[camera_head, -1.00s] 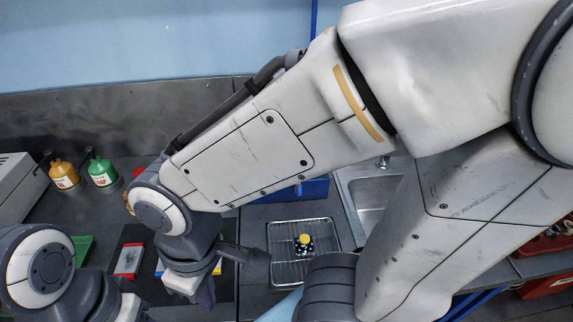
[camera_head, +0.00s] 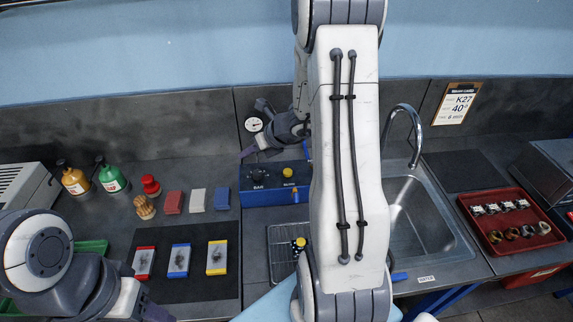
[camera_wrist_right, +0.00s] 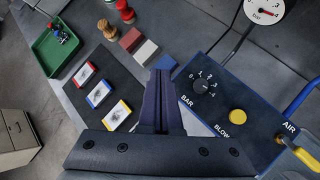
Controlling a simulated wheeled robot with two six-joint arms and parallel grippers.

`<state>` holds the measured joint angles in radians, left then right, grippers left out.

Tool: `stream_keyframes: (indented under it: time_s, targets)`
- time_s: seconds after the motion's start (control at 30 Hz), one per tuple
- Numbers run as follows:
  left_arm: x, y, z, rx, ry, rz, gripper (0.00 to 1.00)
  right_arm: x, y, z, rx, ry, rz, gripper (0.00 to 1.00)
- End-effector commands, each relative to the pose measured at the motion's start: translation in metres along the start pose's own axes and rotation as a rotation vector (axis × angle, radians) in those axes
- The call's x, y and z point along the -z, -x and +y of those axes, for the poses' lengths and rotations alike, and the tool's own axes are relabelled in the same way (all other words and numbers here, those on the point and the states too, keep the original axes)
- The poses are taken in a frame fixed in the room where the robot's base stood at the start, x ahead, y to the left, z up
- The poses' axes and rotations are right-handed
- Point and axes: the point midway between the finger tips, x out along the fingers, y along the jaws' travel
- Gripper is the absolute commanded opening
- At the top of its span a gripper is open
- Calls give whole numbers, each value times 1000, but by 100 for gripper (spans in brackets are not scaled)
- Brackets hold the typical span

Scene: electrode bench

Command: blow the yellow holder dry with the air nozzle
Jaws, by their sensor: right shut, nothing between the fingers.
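The yellow holder (camera_head: 300,242) sits on the wire rack (camera_head: 280,240) in the head view, largely hidden behind my right arm; its yellow top and a bit of dark speckled body show. The air nozzle, with a brass-yellow tip (camera_wrist_right: 304,157) and blue hose (camera_wrist_right: 304,94), is at the AIR end of the blue box (camera_wrist_right: 255,115) in the right wrist view. My right gripper (camera_head: 250,154) is shut and empty, above and left of the box; its fingers (camera_wrist_right: 161,76) show in the wrist view. My left gripper (camera_head: 152,313) is at the bottom left, its fingertips cut off.
The box carries a BAR knob (camera_wrist_right: 202,86) and a yellow BLOW button (camera_wrist_right: 237,117). A gauge (camera_head: 253,124) is behind it. The sink (camera_head: 420,225) and red tray (camera_head: 490,240) lie right. Colour-edged plates lie on the dark mat (camera_head: 195,290); bottles stand back left.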

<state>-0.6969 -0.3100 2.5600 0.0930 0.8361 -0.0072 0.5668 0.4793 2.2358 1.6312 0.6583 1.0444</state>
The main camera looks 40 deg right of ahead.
Motion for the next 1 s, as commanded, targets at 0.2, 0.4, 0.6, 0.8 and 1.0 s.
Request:
stream_keyframes:
  time_s: [0.2,0.4,0.6,0.8,1.0]
  targets:
    - [1,15,1,0,-1,0,52,10,28,-95,170,-464,-118,0]
    - [1,18,1,0,-2,0,52,19,40,-127,227,-630,-169,0]
    - [1,17,1,0,-2,0,52,20,40,-130,232,-644,-174,0]
    - [1,17,1,0,-1,0,52,20,39,-130,231,-641,-173,0]
    - [0,8,1,0,0,0,52,27,32,-132,230,-641,-173,0]
